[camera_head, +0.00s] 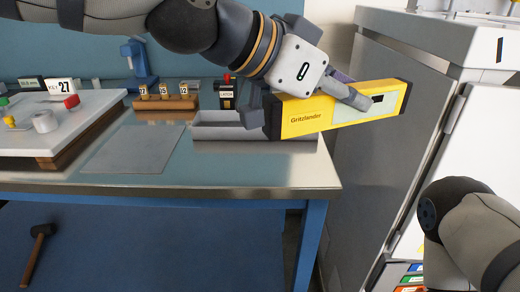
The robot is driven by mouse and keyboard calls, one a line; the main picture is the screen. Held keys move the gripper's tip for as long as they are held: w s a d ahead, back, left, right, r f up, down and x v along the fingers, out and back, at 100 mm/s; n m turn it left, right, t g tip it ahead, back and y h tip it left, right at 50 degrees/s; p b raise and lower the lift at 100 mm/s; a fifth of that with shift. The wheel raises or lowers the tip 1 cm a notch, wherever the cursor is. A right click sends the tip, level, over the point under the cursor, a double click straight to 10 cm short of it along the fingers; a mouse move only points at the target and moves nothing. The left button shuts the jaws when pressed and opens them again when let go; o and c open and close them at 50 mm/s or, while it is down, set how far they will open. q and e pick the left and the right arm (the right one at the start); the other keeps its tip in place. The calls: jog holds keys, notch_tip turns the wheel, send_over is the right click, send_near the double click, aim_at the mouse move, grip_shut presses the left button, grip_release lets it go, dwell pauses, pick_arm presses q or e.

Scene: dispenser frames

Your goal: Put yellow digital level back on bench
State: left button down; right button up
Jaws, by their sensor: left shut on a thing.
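A yellow digital level (310,117) with "Gritzlander" lettering and a small dark display is held in the air, tilted a little, its right end higher. My left gripper (305,97) is shut on it near its middle. The level is in front of the bench's right end and reaches past the bench edge to the right. The bench (240,167) has a grey metal top on a blue frame. My right arm shows at the lower right, but its gripper is out of view.
A grey open tray (215,133) is partly behind the level. A flat grey sheet (133,147), a wooden block with numbered tags (165,103) and a white board (60,125) lie on the bench. A hammer (38,245) is at lower left. A grey cabinet (385,150) stands right.

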pick_arm(q)
jog(key=w+a+f, duration=0.2)
jog(key=a+f, duration=0.1)
jog(key=w+a+f, duration=0.3)
jog(key=a, duration=0.1)
jog(key=w+a+f+b, duration=0.1)
jog(key=w+a+f, duration=0.1)
jog(key=a+f, duration=0.1)
jog(key=shift+w+a, duration=0.2)
jog(key=shift+w, duration=0.15)
jog(key=shift+w+a+f, duration=0.15)
jog(key=shift+a+f, duration=0.05)
jog(key=shift+f, duration=0.05)
jog(key=shift+w+a+f, duration=0.1)
jog(key=shift+a+f, duration=0.05)
jog(key=shift+f, duration=1.65)
jog(key=c, duration=1.8)
grip_release()
jog(key=shift+f+b, duration=0.2)
jog(key=shift+b, duration=0.1)
jog(key=o, duration=0.5)
jog(key=shift+r, duration=0.1)
pick_arm(e)
jog(key=shift+s+f+g, duration=0.3)
jog(key=shift+s+f, duration=0.6)
jog(key=shift+f, duration=0.05)
